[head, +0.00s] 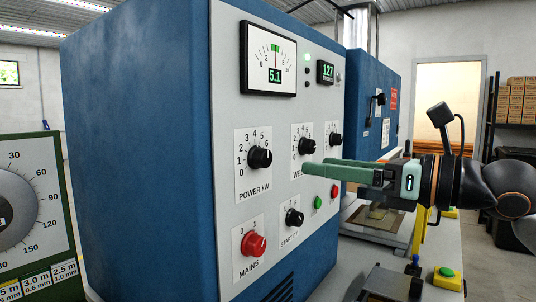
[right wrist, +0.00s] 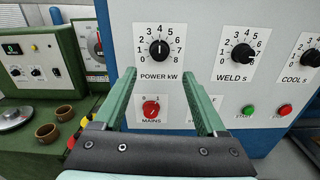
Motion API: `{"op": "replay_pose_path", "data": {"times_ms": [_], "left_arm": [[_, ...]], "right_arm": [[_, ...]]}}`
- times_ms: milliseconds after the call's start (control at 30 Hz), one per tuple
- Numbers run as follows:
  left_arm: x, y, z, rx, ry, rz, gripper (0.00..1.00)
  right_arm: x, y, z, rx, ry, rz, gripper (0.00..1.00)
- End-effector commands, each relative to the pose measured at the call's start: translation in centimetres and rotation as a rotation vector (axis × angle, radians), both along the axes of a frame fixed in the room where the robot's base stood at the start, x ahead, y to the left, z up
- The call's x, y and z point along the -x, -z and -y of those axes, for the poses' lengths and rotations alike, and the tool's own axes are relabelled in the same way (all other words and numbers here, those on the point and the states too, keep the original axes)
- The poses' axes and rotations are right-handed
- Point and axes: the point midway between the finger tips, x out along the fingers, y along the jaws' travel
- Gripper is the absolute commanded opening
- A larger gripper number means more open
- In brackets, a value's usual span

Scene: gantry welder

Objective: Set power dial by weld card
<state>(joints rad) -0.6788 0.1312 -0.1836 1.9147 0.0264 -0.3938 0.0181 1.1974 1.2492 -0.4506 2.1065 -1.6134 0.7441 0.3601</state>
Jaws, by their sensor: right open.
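The POWER kW dial (head: 260,158) is a black knob on the welder's white panel, with a scale from 0 upward. In the right wrist view the power dial (right wrist: 159,49) stands ahead between the fingers, its pointer up near 4. My right gripper (head: 306,168) is open and empty, its green fingers pointing at the panel. In the right wrist view the gripper's fingers (right wrist: 157,80) are spread wide, apart from the knob. I cannot make out a weld card for certain. My left gripper is not in view.
A meter (head: 268,60) reads 5.1. The WELD s dial (head: 306,146), red MAINS knob (head: 253,244), START BY knob (head: 294,217), green button (head: 318,203) and red button (head: 334,191) sit close around. A green machine (right wrist: 40,90) with brown cups stands left.

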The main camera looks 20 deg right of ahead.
Motion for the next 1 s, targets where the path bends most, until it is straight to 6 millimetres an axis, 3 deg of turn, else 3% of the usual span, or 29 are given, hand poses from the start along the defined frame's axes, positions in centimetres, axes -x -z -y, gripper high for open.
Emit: {"op": "replay_pose_path", "data": {"times_ms": [500, 700, 1000], "left_arm": [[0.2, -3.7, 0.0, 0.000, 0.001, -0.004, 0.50], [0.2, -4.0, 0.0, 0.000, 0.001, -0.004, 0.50], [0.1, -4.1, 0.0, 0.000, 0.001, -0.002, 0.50]], "right_arm": [[-7.4, -0.3, -5.9, -0.003, -0.006, -0.001, 0.74], [-8.5, -0.1, -6.7, -0.001, -0.004, 0.001, 0.74], [-8.5, 0.0, -6.8, -0.001, -0.004, 0.001, 0.71]]}}
